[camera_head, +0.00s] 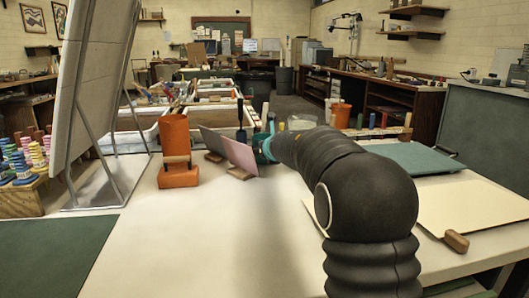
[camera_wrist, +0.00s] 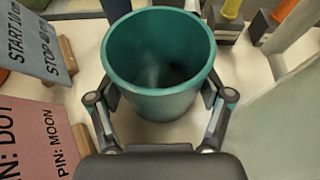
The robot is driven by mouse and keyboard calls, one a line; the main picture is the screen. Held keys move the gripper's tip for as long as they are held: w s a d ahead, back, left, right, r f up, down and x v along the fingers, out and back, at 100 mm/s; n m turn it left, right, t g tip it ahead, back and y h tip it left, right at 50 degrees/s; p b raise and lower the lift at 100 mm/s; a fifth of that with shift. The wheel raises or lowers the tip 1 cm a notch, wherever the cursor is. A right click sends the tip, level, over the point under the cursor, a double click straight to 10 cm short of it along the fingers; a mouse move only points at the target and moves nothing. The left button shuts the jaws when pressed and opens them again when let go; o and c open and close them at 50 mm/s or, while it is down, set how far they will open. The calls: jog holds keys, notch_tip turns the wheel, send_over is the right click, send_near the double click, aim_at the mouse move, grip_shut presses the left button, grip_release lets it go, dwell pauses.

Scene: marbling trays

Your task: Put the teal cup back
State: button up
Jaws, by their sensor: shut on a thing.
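The teal cup (camera_wrist: 160,95) stands open end up in the middle of the wrist view, and its inside looks empty. My gripper (camera_wrist: 160,90) is shut on the cup, with one finger against each side. In the head view the end of my arm hides most of the gripper and cup; a teal patch (camera_head: 264,150) shows at the arm's far end, just right of a pink card. Whether the cup's base touches the table cannot be told.
A pink card (camera_wrist: 38,140) and a grey card (camera_wrist: 35,45) stand left of the cup on small wooden bases. An orange holder (camera_head: 176,140) stands farther left. Handled tools in dark stands (camera_wrist: 228,25) are behind the cup at right. The front middle of the table (camera_head: 220,235) is clear.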

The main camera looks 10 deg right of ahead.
jog(key=o, duration=1.6)
jog(key=shift+f, duration=0.1)
jog(key=shift+s+r, duration=0.15)
jog(key=shift+r, duration=0.1)
jog(key=p+v, duration=0.1)
jog(key=v, duration=1)
jog(key=shift+s+r, duration=0.1)
jog(key=shift+s, duration=0.25)
